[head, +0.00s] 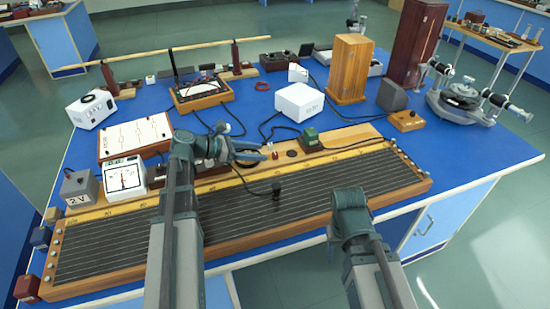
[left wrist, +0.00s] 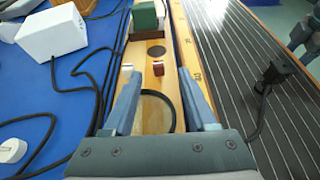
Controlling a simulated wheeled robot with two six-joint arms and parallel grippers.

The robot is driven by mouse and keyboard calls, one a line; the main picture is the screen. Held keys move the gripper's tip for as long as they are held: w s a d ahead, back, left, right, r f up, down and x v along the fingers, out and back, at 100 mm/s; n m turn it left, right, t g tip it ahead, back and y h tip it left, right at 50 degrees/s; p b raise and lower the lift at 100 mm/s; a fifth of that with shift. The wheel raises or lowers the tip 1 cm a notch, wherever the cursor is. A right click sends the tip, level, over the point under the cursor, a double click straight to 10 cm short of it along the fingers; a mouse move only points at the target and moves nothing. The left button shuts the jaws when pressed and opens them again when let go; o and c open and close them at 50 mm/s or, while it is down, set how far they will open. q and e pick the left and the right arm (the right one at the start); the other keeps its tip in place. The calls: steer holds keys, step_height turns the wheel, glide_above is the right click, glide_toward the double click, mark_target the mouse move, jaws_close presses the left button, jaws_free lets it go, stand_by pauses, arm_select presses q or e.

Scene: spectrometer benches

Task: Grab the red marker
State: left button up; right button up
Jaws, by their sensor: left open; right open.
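A small dark red piece (left wrist: 158,69), the only marker-like red thing near my grippers, stands on the wooden strip. In the head view the red piece (head: 275,154) sits just beyond my left gripper's tips. My left gripper (head: 264,152) points right, low over the strip of the long wire board. Its blue fingers (left wrist: 158,84) are open, with the red piece just ahead, between their lines; nothing is held. My right gripper (head: 350,197) is over the front edge of the board, far from the red piece; its fingertips are hard to make out.
A small white piece (left wrist: 127,70) is left of the red one, close to a finger. A green block (head: 309,137) stands beyond. A black plug-like piece (head: 277,190) with a cable rests on the wire board (head: 330,195). A white box (head: 299,102) and loose cables lie behind.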

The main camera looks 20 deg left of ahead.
mark_target(272, 155)
arm_select(q)
steer(key=shift+f, duration=0.1)
steer(key=shift+w+d+f+b, duration=0.2)
steer(key=shift+d+b, duration=0.05)
steer(key=shift+b, duration=0.1)
steer(key=b+x, duration=0.2)
steer(key=x, duration=0.2)
steer(key=shift+w+f, duration=0.15)
steer(key=shift+f, duration=0.15)
steer(key=shift+c, duration=0.3)
jaws_close()
